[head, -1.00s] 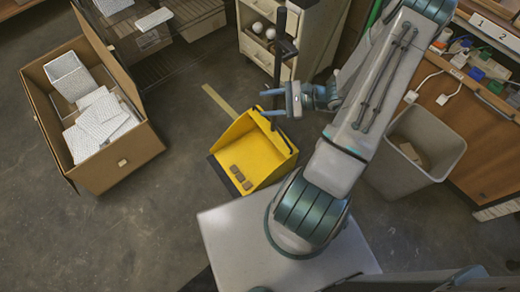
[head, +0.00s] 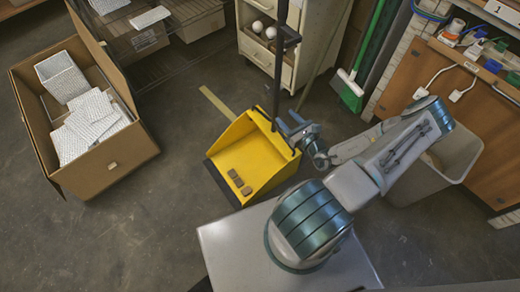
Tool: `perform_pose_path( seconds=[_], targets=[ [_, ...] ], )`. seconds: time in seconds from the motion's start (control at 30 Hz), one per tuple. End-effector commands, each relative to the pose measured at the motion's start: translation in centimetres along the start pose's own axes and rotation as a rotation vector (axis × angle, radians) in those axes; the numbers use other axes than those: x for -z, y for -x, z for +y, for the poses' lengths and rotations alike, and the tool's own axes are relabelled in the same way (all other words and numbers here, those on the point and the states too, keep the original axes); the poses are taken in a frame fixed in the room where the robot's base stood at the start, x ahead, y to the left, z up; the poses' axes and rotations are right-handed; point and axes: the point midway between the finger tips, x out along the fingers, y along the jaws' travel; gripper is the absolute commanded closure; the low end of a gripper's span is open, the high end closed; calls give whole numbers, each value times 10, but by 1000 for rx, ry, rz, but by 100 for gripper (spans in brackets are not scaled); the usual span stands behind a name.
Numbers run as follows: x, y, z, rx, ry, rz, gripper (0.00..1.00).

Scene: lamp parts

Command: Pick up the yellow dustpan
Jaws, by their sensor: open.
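The yellow dustpan (head: 262,158) stands on the concrete floor in the middle of the head view, its open mouth toward the lower left. Several small brown blocks lie in it. Its black upright handle (head: 277,85) rises from the rear edge and has a loop grip near the top. My gripper (head: 287,126) is open, low beside the handle and just right of the pan's rear corner. The fingertips are small and partly hidden, so I cannot tell whether they touch the handle or the pan.
A cardboard box (head: 112,165) with white patterned items stands at left. A cream cabinet (head: 262,58) with white balls is behind the dustpan. A grey bin (head: 455,150) stands at right, partly behind my arm. A green broom (head: 350,90) leans at the back. Floor between box and dustpan is clear.

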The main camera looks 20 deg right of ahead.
Motion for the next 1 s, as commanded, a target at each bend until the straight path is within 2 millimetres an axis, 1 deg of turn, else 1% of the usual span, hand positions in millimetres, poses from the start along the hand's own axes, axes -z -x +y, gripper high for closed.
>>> perform_pose_path(
  seconds=[0.03,0.13,0.2,0.43,0.6,0.7,0.8,1.0],
  targets=[
    [3,-11,1,-2,0,-1,53],
    [2,-28,1,-3,1,-1,53],
    [2,-36,0,-2,2,1,53],
    [3,-53,0,-3,1,0,53],
    [7,-77,-1,-2,2,0,53],
    [5,-90,0,-4,2,0,53],
    [4,-95,0,-3,2,1,53],
    [2,-96,0,-3,1,1,53]
  ],
)
